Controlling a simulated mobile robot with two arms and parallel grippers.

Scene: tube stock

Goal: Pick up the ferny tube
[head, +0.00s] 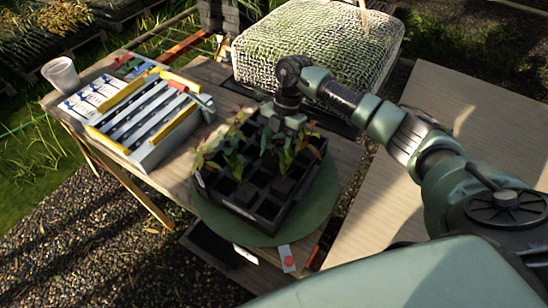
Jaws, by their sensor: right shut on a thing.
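A black tube tray (240,208) sits on a round green mat on the wooden bench, its cells partly filled with leafy seedlings and partly empty. Reddish-green seedlings (208,152) stand at its left side, and a green broad-leaved one (286,152) stands toward its right. I cannot pick out with certainty which plant is the ferny tube. My right gripper (283,119) is at the back of the tray, low among the foliage. It is shut on a seedling tube, mostly hidden by leaves and the gripper itself. My left gripper is out of view.
A rack (150,152) with yellow and grey bars stands left on the bench, with a white cup (61,75) beyond it. A netted block (315,45) lies behind. A red-marked tag (287,258) lies near the front edge. A bare board (475,120) is at right.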

